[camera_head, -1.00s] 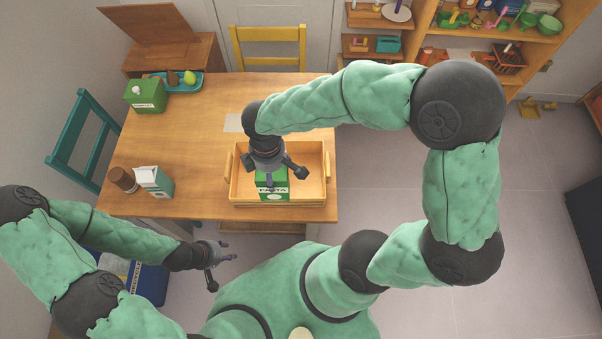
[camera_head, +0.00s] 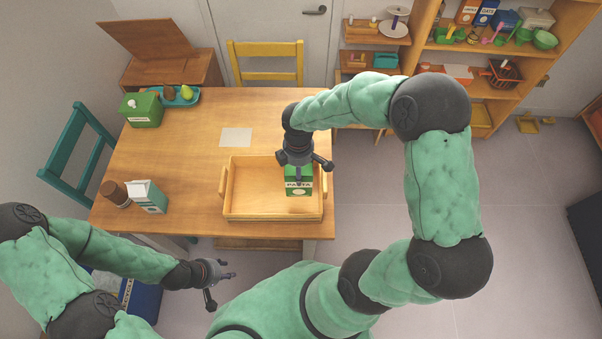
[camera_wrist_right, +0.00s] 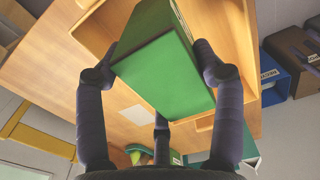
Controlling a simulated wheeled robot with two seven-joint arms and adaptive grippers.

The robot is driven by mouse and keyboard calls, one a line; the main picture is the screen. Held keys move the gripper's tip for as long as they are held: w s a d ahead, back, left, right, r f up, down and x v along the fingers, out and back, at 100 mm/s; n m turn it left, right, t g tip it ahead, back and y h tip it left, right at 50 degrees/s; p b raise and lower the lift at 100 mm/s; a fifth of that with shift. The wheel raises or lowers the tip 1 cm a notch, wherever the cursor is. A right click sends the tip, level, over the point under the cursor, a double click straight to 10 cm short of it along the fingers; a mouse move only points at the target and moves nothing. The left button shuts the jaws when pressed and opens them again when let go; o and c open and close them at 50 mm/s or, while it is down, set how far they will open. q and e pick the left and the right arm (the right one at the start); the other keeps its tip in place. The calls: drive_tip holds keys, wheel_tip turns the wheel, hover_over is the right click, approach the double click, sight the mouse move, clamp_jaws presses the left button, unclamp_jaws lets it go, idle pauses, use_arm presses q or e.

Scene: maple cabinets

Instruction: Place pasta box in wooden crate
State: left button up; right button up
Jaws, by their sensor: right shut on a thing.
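The green pasta box (camera_head: 299,182) is held upright by my right gripper (camera_head: 301,172), over the right part of the wooden crate. The head view does not clearly show whether its base touches the crate floor. In the right wrist view the box (camera_wrist_right: 168,75) fills the middle, with the fingers (camera_wrist_right: 160,85) closed around it. The wooden crate (camera_head: 255,200) is on the table near its front right edge and the rest of it is empty. My left gripper (camera_head: 220,280) is apart from all this, below the table's front edge, with its fingers spread and nothing between them.
A milk carton (camera_head: 148,196) and a brown-topped jar (camera_head: 115,193) stand left of the crate. A green tissue box (camera_head: 142,109) and a teal tray (camera_head: 182,96) with fruit are at the back left. A pale sheet (camera_head: 236,137) lies behind the crate.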

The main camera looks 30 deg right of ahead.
drive_tip(key=shift+w+d+f+b, duration=0.1)
drive_tip(key=shift+d+f+b, duration=0.1)
drive_tip(key=shift+f, duration=0.55)
drive_tip(key=shift+w+d+f+b, duration=0.1)
drive_tip(key=shift+d+f+b, duration=0.1)
drive_tip(key=shift+f, duration=0.5)
drive_tip(key=shift+w+d+f+b, duration=0.1)
drive_tip(key=shift+d+f+b, duration=0.1)
drive_tip(key=shift+f, duration=0.65)
drive_tip(key=o, duration=1.7)
drive_tip(key=shift+s, duration=0.1)
wheel_tip(320, 180, up, 12)
drive_tip(key=p, duration=0.3)
